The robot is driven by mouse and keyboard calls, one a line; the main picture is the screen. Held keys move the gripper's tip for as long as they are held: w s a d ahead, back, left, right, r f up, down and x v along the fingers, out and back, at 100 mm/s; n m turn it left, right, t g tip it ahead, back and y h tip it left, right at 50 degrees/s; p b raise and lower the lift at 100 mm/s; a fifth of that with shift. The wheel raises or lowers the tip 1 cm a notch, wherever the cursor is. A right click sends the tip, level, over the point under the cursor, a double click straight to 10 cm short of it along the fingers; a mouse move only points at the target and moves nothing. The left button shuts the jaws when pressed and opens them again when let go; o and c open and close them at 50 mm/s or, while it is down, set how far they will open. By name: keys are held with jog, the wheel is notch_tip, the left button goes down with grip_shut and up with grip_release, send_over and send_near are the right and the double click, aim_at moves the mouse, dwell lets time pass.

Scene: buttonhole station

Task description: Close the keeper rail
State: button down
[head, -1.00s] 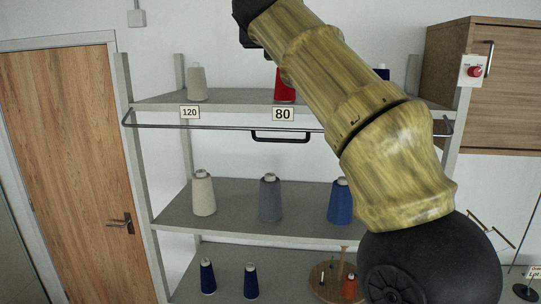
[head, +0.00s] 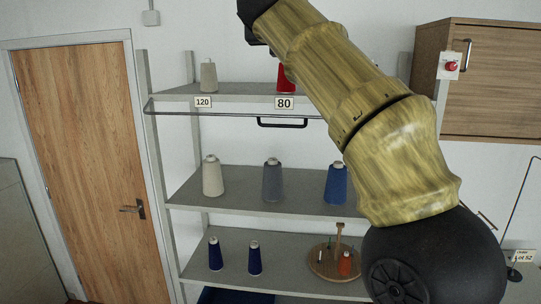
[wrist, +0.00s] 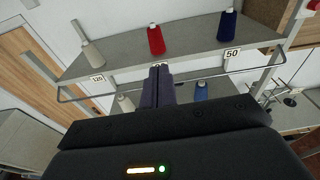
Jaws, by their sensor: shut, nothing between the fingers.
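The keeper rail (head: 225,114) is a thin grey bar across the front of the top shelf (head: 240,96). It stands out in front of the shelf, just below the number labels. Its black handle (head: 282,122) hangs at the middle. The rail's right part is hidden by my arm in the head view. The rail also shows in the wrist view (wrist: 75,99), where my gripper covers its middle and the handle. My gripper (wrist: 160,68) is shut and empty, its fingers pointing at the top shelf below the red cone (wrist: 156,40). No grip on the rail shows.
The top shelf bears a grey cone (head: 208,76) and a dark blue cone (wrist: 227,25). Lower shelves hold more cones and a round wooden stand (head: 325,262). A wooden cabinet (head: 500,85) is at right, a door (head: 85,160) at left.

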jog(key=w+f+n+t+b, duration=0.1)
jog(key=w+f+n+b, duration=0.2)
jog(key=f+n, duration=0.45)
jog(key=w+f+n+t+b, duration=0.2)
jog(key=w+f+n, duration=0.1)
jog(key=f+n, duration=0.4)
notch_tip(320, 180, down, 25)
jog(key=s+d+n+g+y+b, duration=0.2)
jog(key=n+g+y+b, duration=0.25)
jog(key=n, duration=0.75)
jog(key=s+d+f+n+g+b, duration=0.1)
jog(key=s+d+f+n+g, duration=0.1)
jog(key=s+f, duration=0.35)
jog(key=s+d+f+n+g+b, duration=0.1)
jog(key=s+f+n+g, duration=0.1)
jog(key=f, duration=0.7)
jog(key=s+d+f+n+g+b, duration=0.1)
jog(key=s+d+f+n+g, duration=0.2)
jog(key=f, duration=0.4)
jog(key=s+d+f+n+g+h+b, duration=0.1)
jog(key=s+d+f+n+g, duration=0.1)
jog(key=s+f, duration=0.5)
jog(key=s+d+f+n+g+h+b, duration=0.1)
jog(key=s+d+f+n+g, duration=0.1)
jog(key=s+f, duration=0.5)
jog(key=s+g, duration=0.1)
jog(key=s, duration=0.2)
jog(key=shift+d+f+b, duration=0.15)
jog(key=shift+d+b, duration=0.2)
